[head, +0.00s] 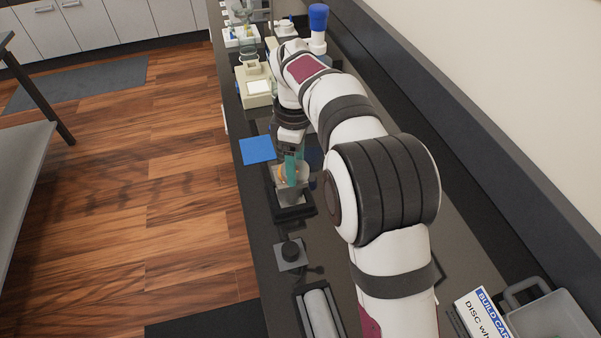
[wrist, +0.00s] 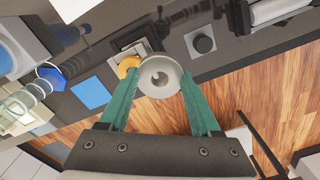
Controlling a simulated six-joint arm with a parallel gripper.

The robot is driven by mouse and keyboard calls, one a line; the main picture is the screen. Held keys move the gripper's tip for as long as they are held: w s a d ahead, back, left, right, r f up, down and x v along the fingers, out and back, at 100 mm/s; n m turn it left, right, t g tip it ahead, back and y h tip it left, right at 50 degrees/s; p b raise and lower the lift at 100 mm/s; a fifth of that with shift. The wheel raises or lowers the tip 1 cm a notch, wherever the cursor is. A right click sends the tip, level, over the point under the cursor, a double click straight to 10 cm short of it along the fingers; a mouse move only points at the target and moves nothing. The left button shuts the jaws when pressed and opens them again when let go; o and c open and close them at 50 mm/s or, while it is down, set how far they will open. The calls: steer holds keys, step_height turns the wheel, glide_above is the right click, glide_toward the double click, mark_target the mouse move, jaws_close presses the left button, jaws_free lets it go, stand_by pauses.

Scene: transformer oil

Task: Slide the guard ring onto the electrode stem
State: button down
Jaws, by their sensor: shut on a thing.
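My gripper (wrist: 160,76) has green fingers shut on a round silver-grey ring, the guard ring (wrist: 160,90), in the wrist view. The ring is seen nearly face-on, with a smaller round centre. In the head view my gripper (head: 291,184) points down over a pale fixture (head: 291,196) on a dark base. An orange round part (wrist: 128,66) shows beside the held ring in the wrist view, partly covered by it. I cannot make out the electrode stem, nor whether the ring is around it.
A blue square (head: 257,150) lies left of the fixture. A grey plate with a black knob (head: 291,250) and a grey roller unit (head: 319,312) stand nearer. A cream instrument (head: 254,84) and blue-capped bottle (head: 318,28) stand farther back. The wall runs along the right.

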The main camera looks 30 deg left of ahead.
steer(key=shift+w+a, duration=1.9)
steer(key=shift+f, duration=2.45)
jaws_free()
step_height(320, 180, up, 8)
steer(key=shift+f, duration=0.25)
